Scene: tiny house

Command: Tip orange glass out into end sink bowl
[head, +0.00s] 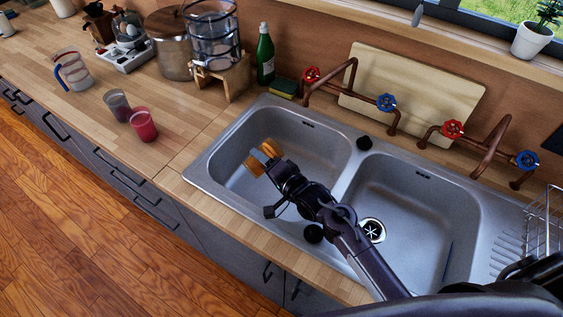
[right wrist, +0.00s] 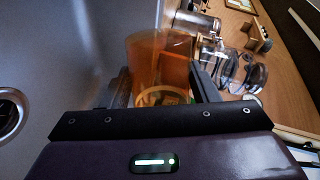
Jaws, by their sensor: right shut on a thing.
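The orange glass (head: 270,149) is see-through amber. My right gripper (head: 262,158) is shut on it, over the left sink bowl (head: 228,178). In the right wrist view the glass (right wrist: 158,58) stands between the two dark fingers (right wrist: 163,88), with a round rim or base ring near the palm. The glass looks tilted, but its exact angle and any contents are unclear. The right sink bowl (head: 410,205) has a drain and lies under my right forearm. My left gripper is not in view.
A red glass (head: 143,127) and a grey glass (head: 117,105) stand on the counter left of the sink. A green bottle (head: 265,56) and a sponge (head: 284,88) are behind the left bowl. Pipe taps (head: 350,75) rise along the back edge. A wire rack (head: 543,225) is at right.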

